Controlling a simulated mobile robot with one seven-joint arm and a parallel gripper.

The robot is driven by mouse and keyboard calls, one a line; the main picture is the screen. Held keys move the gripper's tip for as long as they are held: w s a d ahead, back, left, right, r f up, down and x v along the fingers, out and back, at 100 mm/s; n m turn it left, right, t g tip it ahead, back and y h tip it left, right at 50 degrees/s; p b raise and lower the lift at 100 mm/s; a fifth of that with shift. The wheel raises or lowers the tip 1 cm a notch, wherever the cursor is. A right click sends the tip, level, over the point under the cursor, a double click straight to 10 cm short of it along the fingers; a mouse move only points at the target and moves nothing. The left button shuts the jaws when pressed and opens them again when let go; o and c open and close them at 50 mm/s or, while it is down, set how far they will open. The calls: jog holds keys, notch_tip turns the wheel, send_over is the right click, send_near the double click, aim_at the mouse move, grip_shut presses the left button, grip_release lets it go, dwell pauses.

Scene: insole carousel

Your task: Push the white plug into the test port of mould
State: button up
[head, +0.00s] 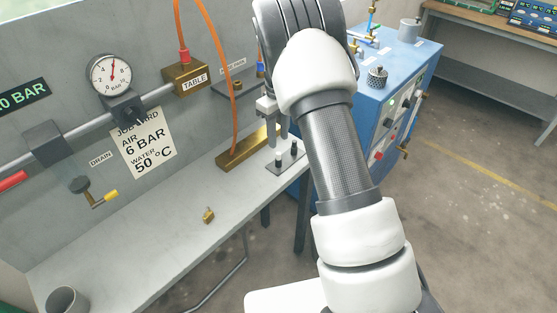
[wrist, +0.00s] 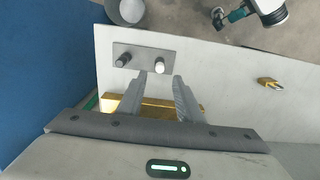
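My gripper (head: 278,128) points down over the bench beside a long brass block (head: 245,150), which lies below and between its fingers in the wrist view (wrist: 152,104). The gripper (wrist: 159,76) is open, with nothing between its fingers. A small grey plate (head: 283,166) carries two upright plugs. In the wrist view, one plug is dark (wrist: 122,60). The other, with a white top (wrist: 160,65), stands just beyond the fingertips. I cannot make out its white top in the head view. No test port is clearly visible, and I cannot tell whether the brass block is the mould.
An orange hose (head: 228,85) runs down to the brass block. A pressure gauge (head: 111,74) and a brass block labelled TABLE (head: 192,78) sit on the wall pipe. A blue cabinet (head: 375,95) stands at the right.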

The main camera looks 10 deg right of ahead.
aim_at(278, 153)
notch_tip(278, 153, down, 7)
jog(key=b, duration=0.3)
jog(key=shift+r, duration=0.15)
dwell(0.9)
grip_shut()
jog(key=shift+r, duration=0.25)
jog(key=shift+r+p, duration=1.6)
jog(key=shift+r, duration=1.25)
notch_tip(278, 153, up, 7)
jog(key=p, duration=0.4)
